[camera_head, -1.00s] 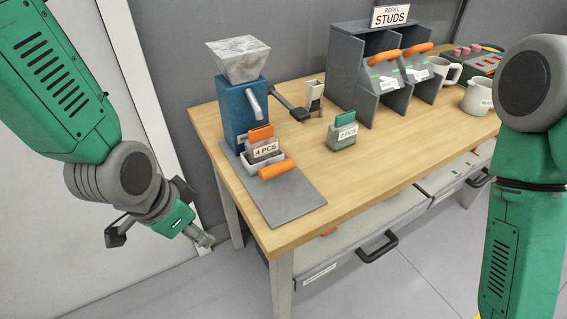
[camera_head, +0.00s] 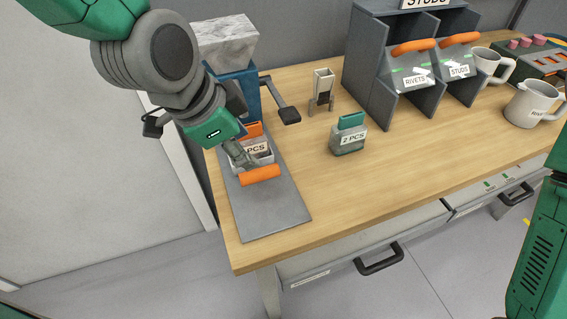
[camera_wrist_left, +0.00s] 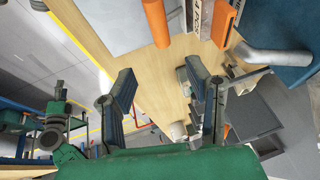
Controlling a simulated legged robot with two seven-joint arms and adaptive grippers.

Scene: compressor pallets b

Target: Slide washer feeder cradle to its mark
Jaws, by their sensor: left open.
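The washer feeder is a blue machine (camera_head: 245,84) with a grey marbled hopper (camera_head: 226,42) at the table's left end. At its foot is the pale cradle (camera_head: 263,160) with an orange handle (camera_head: 260,175) in front. An orange-topped bin labelled PCS (camera_head: 255,147) sits in it. My left gripper (camera_head: 236,152) is over the cradle's left side and partly hides it. In the left wrist view its two fingers (camera_wrist_left: 170,97) are apart with nothing between them, and the orange handle (camera_wrist_left: 155,22) lies beyond them. Contact cannot be told. No mark is distinguishable. My right gripper is out of view.
A grey plate (camera_head: 265,212) lies in front of the cradle, bare. The feeder's dark-ended lever (camera_head: 288,115) sticks out right.

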